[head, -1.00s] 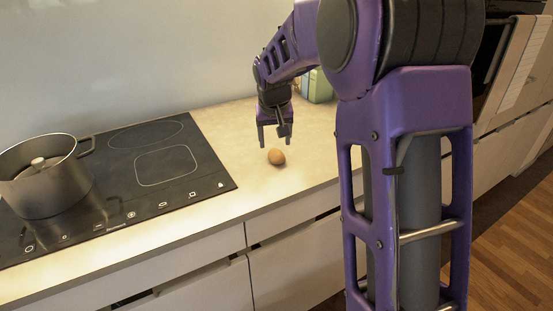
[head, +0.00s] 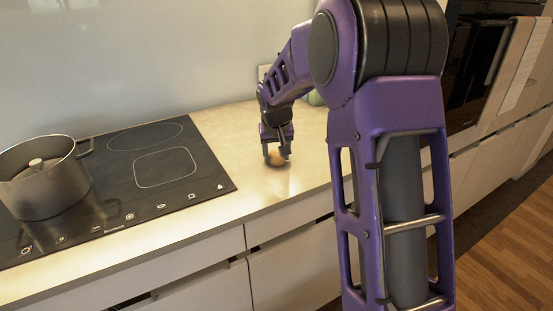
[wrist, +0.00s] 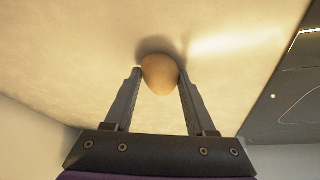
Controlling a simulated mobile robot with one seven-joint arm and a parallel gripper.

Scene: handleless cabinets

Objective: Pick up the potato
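The potato (head: 276,158) is small, brown and rounded, and rests on the pale countertop to the right of the hob. My gripper (head: 277,154) is directly above it, pointing down, with a finger on either side of it. In the wrist view the potato (wrist: 160,75) sits between the two fingertips of my gripper (wrist: 160,72). The fingers look open around it, with very little room on each side. Whether they touch it is hard to tell.
A black hob (head: 165,168) with a grey lidded pot (head: 45,190) lies to the left. A green object (head: 315,98) stands behind my arm, partly hidden. The counter's front edge is near, with cabinet fronts (head: 295,265) below. An oven (head: 472,75) is at the right.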

